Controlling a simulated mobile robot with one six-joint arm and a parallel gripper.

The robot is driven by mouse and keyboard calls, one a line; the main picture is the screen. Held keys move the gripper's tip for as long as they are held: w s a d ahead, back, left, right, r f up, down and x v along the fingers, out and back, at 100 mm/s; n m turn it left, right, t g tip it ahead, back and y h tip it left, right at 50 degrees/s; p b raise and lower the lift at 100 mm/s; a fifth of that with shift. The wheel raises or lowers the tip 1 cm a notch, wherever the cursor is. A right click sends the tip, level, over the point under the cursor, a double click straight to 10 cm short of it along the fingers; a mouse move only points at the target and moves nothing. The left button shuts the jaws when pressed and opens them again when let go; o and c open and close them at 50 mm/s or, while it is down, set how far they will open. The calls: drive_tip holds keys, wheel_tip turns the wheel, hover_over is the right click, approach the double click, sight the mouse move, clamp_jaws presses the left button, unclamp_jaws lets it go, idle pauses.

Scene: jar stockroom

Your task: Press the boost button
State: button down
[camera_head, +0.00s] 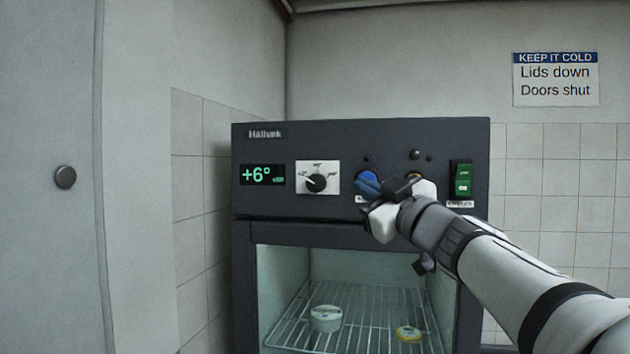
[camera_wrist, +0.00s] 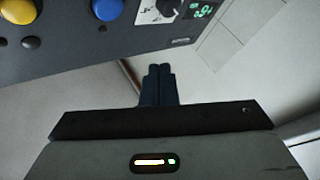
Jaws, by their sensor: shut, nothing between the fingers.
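A dark control panel (camera_head: 340,140) tops the glass-fronted cooler. A blue button (camera_head: 367,184) sits right of its dial, and a yellow button (camera_head: 415,176) further right is mostly hidden by my arm. Both show in the wrist view, blue (camera_wrist: 107,9) and yellow (camera_wrist: 18,11), at the upper left. The small label under the blue button is partly covered, and I cannot read which is boost. My gripper (camera_head: 384,218) is in front of the panel's lower edge. In the wrist view its dark fingers (camera_wrist: 158,72) are together and empty, apart from both buttons.
The panel also has a +6° display (camera_head: 262,175), a black dial (camera_head: 316,183) and a green rocker switch (camera_head: 461,180). Below, jars (camera_head: 326,318) stand on a wire shelf (camera_head: 375,322). A grey door (camera_head: 50,240) is at left. A sign (camera_head: 555,80) hangs on the wall.

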drive_tip(key=shift+w, duration=0.15)
drive_tip(key=w+d+p, duration=0.1)
drive_tip(key=w+d, duration=0.1)
drive_tip(key=w, duration=0.6)
drive_tip(key=shift+d, duration=0.4)
drive_tip(key=shift+w+p, duration=0.15)
drive_tip(key=shift+p, duration=0.15)
idle(1.4)
drive_tip(key=shift+w+d, duration=0.15)
drive_tip(key=shift+w, duration=0.2)
drive_tip(key=shift+w+d+p, duration=0.1)
drive_tip(key=shift+w+p, duration=0.25)
drive_tip(key=shift+w, duration=0.1)
idle(0.7)
drive_tip(key=shift+s, duration=0.1)
drive_tip(key=shift+s+a, duration=0.25)
drive_tip(key=shift+s, duration=0.55)
